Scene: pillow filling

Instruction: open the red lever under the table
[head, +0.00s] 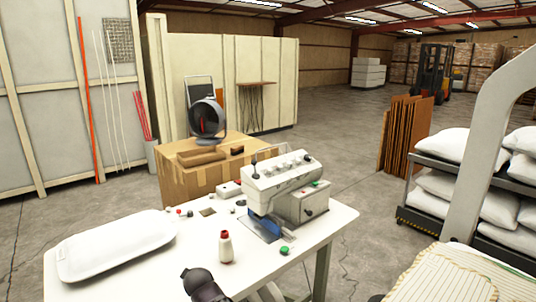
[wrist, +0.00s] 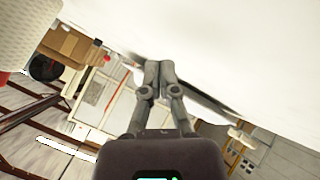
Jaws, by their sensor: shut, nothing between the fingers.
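I cannot make out the red lever under the table in either view. The white table (head: 190,262) stands in the lower left of the head view, and the space beneath its top is mostly hidden. In the wrist view, which is upside down, a broad white surface, probably the tabletop (wrist: 250,60), fills the upper right. My gripper (wrist: 152,66) is shut with its fingertips together and empty, close to the edge of that surface. I cannot tell whether it touches. In the head view a dark part of my arm shows at the bottom, over the table's front edge.
On the table stand a sewing machine (head: 285,185), a white tray-like thing (head: 118,245), a thread cone with a red top (head: 226,247) and a green-topped piece (head: 285,250). A cardboard box (head: 185,180) stands behind. A rack of white pillows (head: 440,190) is at right. Floor between is clear.

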